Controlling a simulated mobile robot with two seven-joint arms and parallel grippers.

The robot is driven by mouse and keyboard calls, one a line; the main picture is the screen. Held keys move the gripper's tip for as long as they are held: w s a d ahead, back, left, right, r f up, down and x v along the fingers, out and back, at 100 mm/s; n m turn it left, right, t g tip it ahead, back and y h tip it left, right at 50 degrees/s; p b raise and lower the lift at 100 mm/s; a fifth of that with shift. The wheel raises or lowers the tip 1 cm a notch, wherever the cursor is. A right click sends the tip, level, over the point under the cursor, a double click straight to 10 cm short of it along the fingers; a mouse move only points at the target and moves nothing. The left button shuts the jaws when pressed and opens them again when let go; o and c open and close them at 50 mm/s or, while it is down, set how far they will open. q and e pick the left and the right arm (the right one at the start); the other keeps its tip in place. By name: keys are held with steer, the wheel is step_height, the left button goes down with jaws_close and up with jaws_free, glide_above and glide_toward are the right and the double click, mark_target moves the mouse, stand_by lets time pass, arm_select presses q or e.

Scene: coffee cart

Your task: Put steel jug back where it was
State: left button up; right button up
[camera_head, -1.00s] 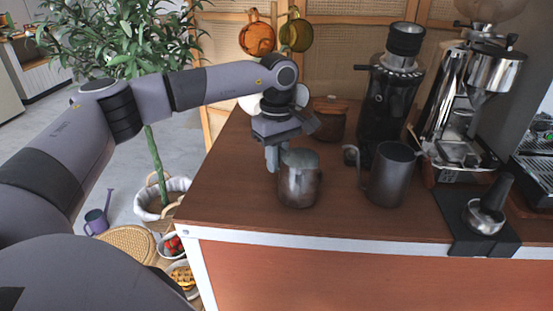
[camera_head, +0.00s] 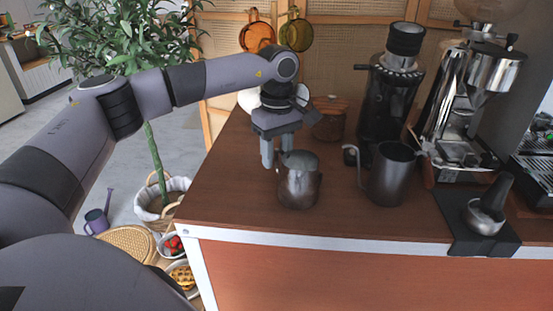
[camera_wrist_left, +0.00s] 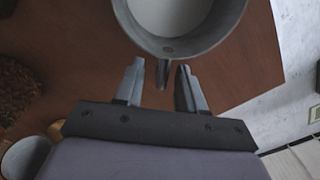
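The steel jug (camera_head: 298,182) stands upright on the brown counter near its front left edge. In the left wrist view the jug (camera_wrist_left: 222,32) is seen from above, with pale contents or a pale inside, and is cut off by the top edge. My left gripper (camera_head: 276,153) is just behind the jug, low over the counter. In the left wrist view my left gripper (camera_wrist_left: 160,88) has its fingers apart, with the jug's narrow handle (camera_wrist_left: 162,72) between their tips and gaps on both sides. My right gripper is not in view.
A darker grey pitcher (camera_head: 393,178) stands to the right of the jug. Behind are a lidded jar (camera_head: 329,120), a black grinder (camera_head: 391,95) and a chrome coffee machine (camera_head: 462,105). A black mat (camera_head: 468,237) holds a tamper. Bare counter (camera_head: 225,190) lies left of the jug.

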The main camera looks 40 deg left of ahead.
arm_select(q)
step_height(320, 180, up, 10)
steer(key=shift+w+r, duration=0.1)
steer(key=shift+r, duration=0.05)
stand_by(0.6)
